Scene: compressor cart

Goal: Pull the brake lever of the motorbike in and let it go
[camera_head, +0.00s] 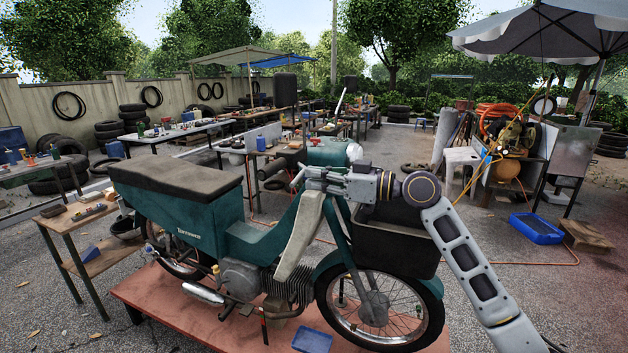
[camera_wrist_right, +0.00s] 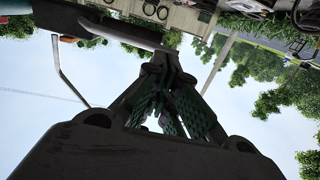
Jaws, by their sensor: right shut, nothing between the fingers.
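The teal motorbike (camera_head: 255,235) stands on a reddish low platform, its front wheel toward the right of the head view. My right gripper (camera_head: 312,180) is at the handlebar, beside the headlight housing, and its fingers are shut with nothing between them. In the right wrist view, which is tilted with sky below, the closed fingertips (camera_wrist_right: 165,62) are close to a grey curved bar (camera_wrist_right: 125,36), which looks like the brake lever. I cannot tell whether they touch. In the head view the lever is largely hidden by the gripper. My left gripper is not in view.
A dark front basket (camera_head: 395,245) sits below my right forearm. A thin bent metal rod (camera_wrist_right: 68,75) shows left of the fingers in the wrist view. The compressor (camera_head: 508,150), a blue tray (camera_head: 537,228) and workbenches (camera_head: 185,132) stand farther off. Open pavement lies right of the platform.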

